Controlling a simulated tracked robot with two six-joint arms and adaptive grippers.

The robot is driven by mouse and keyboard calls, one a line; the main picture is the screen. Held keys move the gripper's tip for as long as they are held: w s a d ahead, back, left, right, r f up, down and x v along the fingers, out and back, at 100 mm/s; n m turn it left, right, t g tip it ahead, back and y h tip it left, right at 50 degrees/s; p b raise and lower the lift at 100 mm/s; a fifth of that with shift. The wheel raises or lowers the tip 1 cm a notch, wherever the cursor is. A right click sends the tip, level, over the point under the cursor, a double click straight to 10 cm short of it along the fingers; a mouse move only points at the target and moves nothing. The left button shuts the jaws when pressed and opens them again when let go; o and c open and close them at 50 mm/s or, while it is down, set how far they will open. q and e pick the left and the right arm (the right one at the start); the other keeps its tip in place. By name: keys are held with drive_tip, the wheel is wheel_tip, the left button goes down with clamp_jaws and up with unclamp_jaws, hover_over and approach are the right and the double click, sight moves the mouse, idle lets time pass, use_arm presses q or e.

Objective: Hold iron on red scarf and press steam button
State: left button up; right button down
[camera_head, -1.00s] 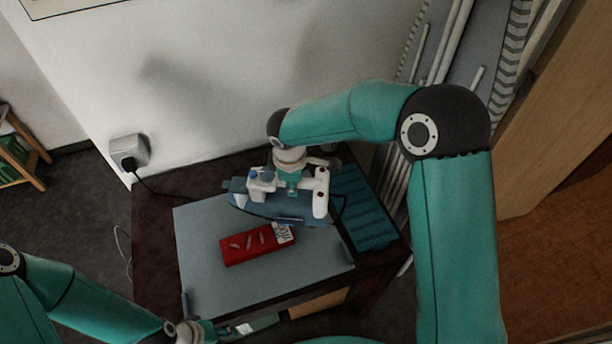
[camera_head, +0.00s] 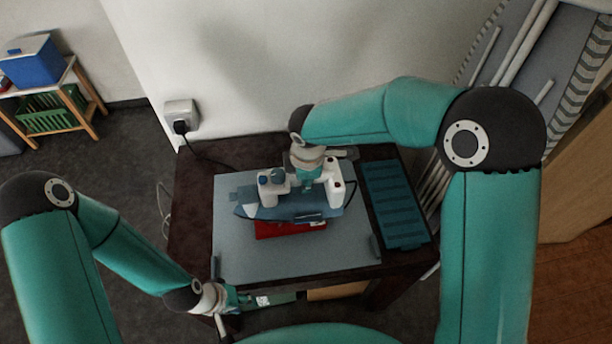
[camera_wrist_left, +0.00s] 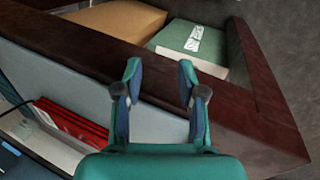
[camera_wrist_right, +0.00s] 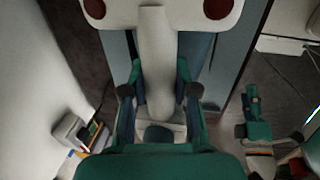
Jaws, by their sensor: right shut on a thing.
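The blue and white iron (camera_head: 292,207) is over the folded red scarf (camera_head: 290,229) on the grey board and covers its far part. I cannot tell whether the iron touches the scarf. My right gripper (camera_head: 305,183) is shut on the iron's white handle, which runs between the fingers in the right wrist view (camera_wrist_right: 155,65). A small blue part (camera_head: 277,175) shows on top of the iron at left; I cannot tell if it is the steam button. My left gripper (camera_wrist_left: 160,85) is open and empty at the table's front edge. The scarf also shows in the left wrist view (camera_wrist_left: 70,122).
The grey ironing board (camera_head: 300,263) lies on a dark wooden table (camera_head: 190,215). A teal ridged tray (camera_head: 396,205) is at its right. A wall socket (camera_head: 181,116) with a plugged cord is at back left. A green box (camera_wrist_left: 190,45) sits beyond the table edge.

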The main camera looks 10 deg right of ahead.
drive_tip(key=shift+w+f+b, duration=0.1)
drive_tip(key=shift+f+b, duration=2.2)
drive_tip(key=shift+f, duration=0.9)
